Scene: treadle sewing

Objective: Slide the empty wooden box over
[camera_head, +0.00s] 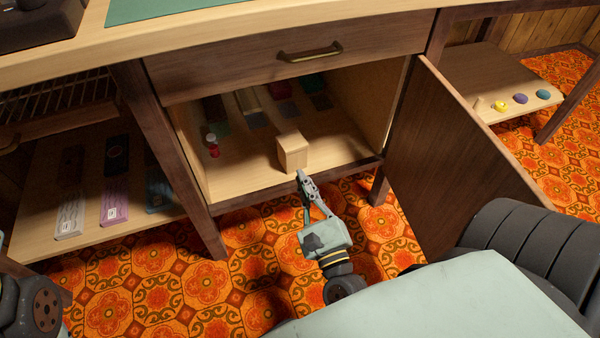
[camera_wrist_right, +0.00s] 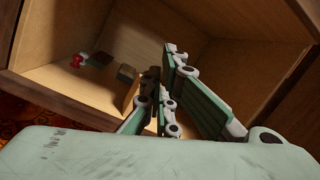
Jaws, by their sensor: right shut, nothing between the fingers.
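The small light wooden box (camera_head: 292,152) stands near the front edge of the open cabinet's floor, right of the middle. My right gripper (camera_head: 302,178) is shut and empty, its tips just in front of the box's lower front. I cannot tell whether they touch it. In the right wrist view the box (camera_wrist_right: 127,74) is partly hidden behind the fingers of the right gripper (camera_wrist_right: 160,75). The inside of the box cannot be seen. My left gripper is out of view.
A red spool (camera_head: 212,146) stands left in the cabinet (camera_head: 240,190). Several flat coloured pieces lie at the back. The cabinet door (camera_head: 440,150) hangs open on the right, and a drawer (camera_head: 300,55) is closed above. The cabinet floor beside the box is clear.

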